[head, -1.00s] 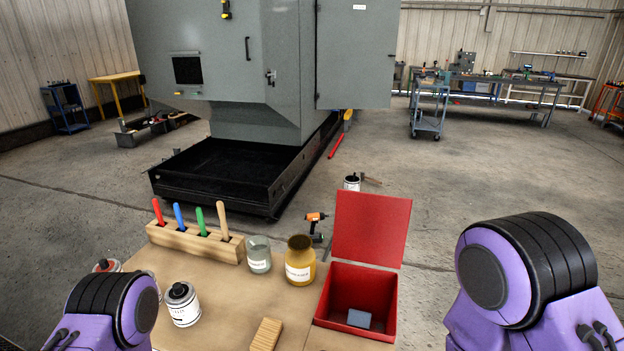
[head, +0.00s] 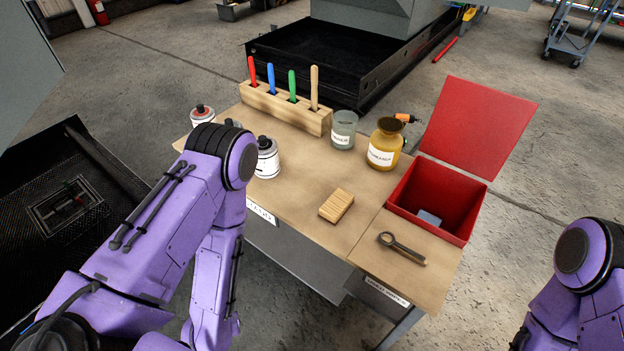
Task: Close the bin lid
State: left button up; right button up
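The red bin (head: 408,204) stands at the right back corner of the bench. Its red lid (head: 478,127) is up, standing open and tilted back at the bin's rear edge. A small grey-blue block (head: 429,218) lies inside the bin. My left arm shows at the left and my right arm at the lower right edge. Both grippers are outside the picture, so their fingers cannot be seen.
On the bench (head: 300,200) are a wooden block (head: 336,205), a dark ring-ended tool (head: 401,248), an amber jar (head: 384,146), a glass jar (head: 343,130), white cans (head: 266,160) and a wooden rack (head: 285,108) with coloured handles.

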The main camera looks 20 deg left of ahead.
aim_at(473, 127)
jog(key=k, duration=1.65)
jog(key=z, duration=1.15)
jog(key=i, duration=5.7)
jog(key=u, duration=4.15)
